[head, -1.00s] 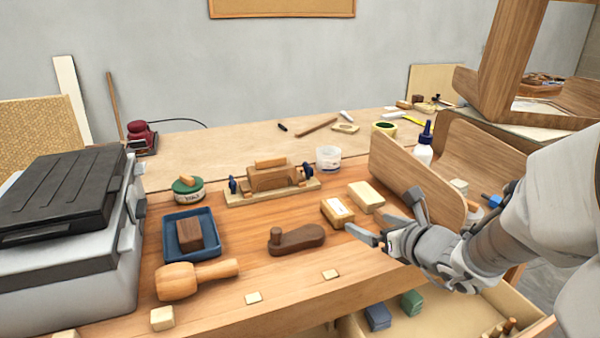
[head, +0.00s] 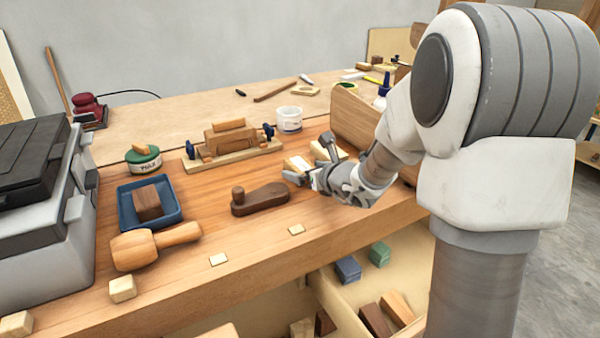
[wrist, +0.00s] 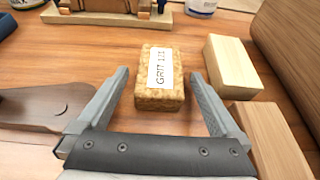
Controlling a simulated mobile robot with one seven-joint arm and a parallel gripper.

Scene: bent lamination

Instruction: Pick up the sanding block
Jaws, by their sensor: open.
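My gripper (wrist: 160,76) is open, with one finger to the left and one to the right of the block, and nothing is held. In the head view the block (head: 296,162) is partly hidden behind my gripper (head: 309,159).
A pale wooden block (wrist: 232,66) lies close right of the sanding block, with another wooden block (wrist: 270,138) nearer. A dark wooden knobbed tool (head: 260,198) lies left. A clamp jig (head: 232,142) and white tub (head: 289,119) stand behind. An open drawer (head: 345,300) is below.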

